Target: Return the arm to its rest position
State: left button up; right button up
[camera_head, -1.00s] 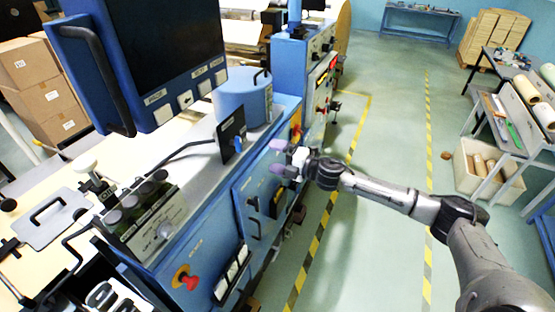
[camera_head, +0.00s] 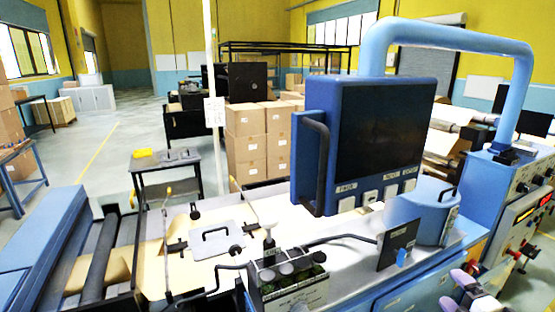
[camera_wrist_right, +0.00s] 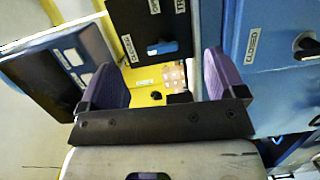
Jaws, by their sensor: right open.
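My right gripper (camera_head: 456,290) shows at the lower right edge of the head view, beside the blue machine (camera_head: 400,300). Its purple fingertips are apart and nothing is between them. In the right wrist view the two purple fingers (camera_wrist_right: 163,78) stand wide apart, with a yellow surface and a small black knob seen beyond the gap. Most of my right arm is outside the head view. My left gripper is in neither current view.
A blue-framed monitor (camera_head: 385,140) with a black handle stands on the machine, left of my right gripper. Stacked cartons (camera_head: 262,145) stand behind. Open floor (camera_head: 120,130) lies far left.

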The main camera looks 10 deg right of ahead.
jog(key=s+a+f+m+g, duration=0.5)
jog(key=s+a+f, duration=0.2)
jog(key=s+a, duration=0.4)
jog(key=s+a+f+m+g+h, duration=0.1)
jog(key=s+a+f+m+g, duration=0.45)
jog(key=s, duration=0.75)
jog(key=s+a+f+m+g, duration=0.4)
jog(key=s+a+f+m, duration=0.2)
jog(key=s+a+f, duration=0.5)
jog(key=w+a+r+p+v, duration=0.1)
jog(key=w+p+v, duration=0.2)
jog(key=p+v, duration=1.1)
jog(key=shift+a+r, duration=0.15)
jog(key=shift+r, duration=0.3)
jog(key=shift+s+t, duration=0.15)
jog(key=shift+t, duration=0.1)
